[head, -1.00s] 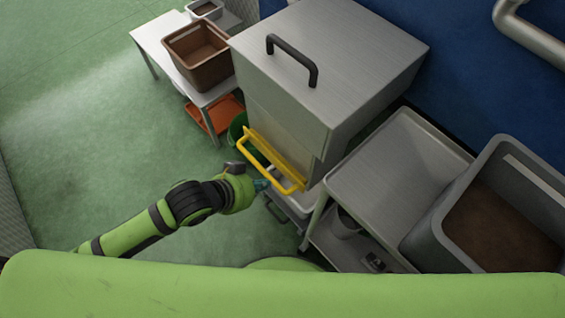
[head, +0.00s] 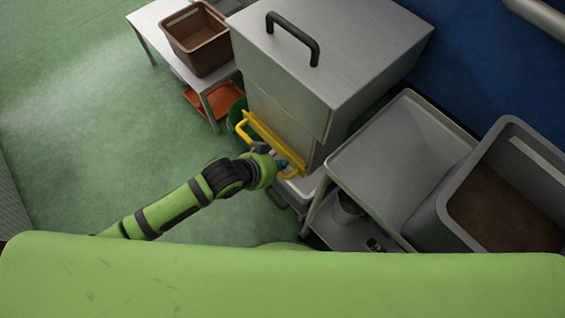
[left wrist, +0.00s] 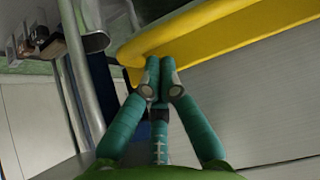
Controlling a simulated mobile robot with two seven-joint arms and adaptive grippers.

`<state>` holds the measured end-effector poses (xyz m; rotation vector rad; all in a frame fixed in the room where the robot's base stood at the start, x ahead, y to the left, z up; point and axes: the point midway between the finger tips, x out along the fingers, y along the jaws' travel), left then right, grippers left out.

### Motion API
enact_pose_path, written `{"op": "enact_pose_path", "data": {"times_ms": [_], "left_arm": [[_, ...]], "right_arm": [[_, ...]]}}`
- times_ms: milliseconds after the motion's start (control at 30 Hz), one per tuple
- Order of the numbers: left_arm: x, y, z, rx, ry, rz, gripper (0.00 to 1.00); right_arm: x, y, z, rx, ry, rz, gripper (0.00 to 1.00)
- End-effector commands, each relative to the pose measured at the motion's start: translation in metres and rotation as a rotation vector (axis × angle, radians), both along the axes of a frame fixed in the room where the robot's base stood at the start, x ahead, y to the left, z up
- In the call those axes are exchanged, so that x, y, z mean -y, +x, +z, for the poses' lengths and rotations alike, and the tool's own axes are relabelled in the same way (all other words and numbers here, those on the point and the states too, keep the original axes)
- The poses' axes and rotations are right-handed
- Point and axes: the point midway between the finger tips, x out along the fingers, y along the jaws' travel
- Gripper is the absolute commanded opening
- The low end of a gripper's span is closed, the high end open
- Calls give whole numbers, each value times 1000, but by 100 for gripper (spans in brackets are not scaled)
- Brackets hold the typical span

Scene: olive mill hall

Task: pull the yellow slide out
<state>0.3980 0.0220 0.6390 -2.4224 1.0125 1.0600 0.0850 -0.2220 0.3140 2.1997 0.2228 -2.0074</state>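The yellow slide (head: 275,138) sits low on the front of a steel box (head: 330,55), with a looped yellow handle pointing outward. My left gripper (head: 283,161) is at the right half of this handle and hides part of it. In the left wrist view the teal fingers (left wrist: 160,75) come close together at the tips. They overlap the lower edge of the yellow slide (left wrist: 210,30). I cannot tell whether the handle is between them. My right gripper is not in view.
A steel trolley (head: 400,150) and a grey crate (head: 455,215) stand to the right. A table with a brown crate (head: 197,40) and an orange tray (head: 203,98) are at the back left. The green floor at left is clear.

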Motion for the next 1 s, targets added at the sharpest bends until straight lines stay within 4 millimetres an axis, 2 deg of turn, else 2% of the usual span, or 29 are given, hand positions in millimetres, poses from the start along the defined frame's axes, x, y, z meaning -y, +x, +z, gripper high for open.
{"op": "enact_pose_path", "data": {"times_ms": [133,567,667,800,1000], "left_arm": [[5,6,-8,2,0,0,0],[3,3,-8,-1,2,1,0],[-9,-9,-5,-7,5,1,0],[-38,-38,-5,-13,12,2,0],[-70,-70,-10,-14,13,1,0]], "right_arm": [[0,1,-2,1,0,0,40],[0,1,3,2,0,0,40],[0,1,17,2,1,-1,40],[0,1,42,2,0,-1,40],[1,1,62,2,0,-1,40]]}}
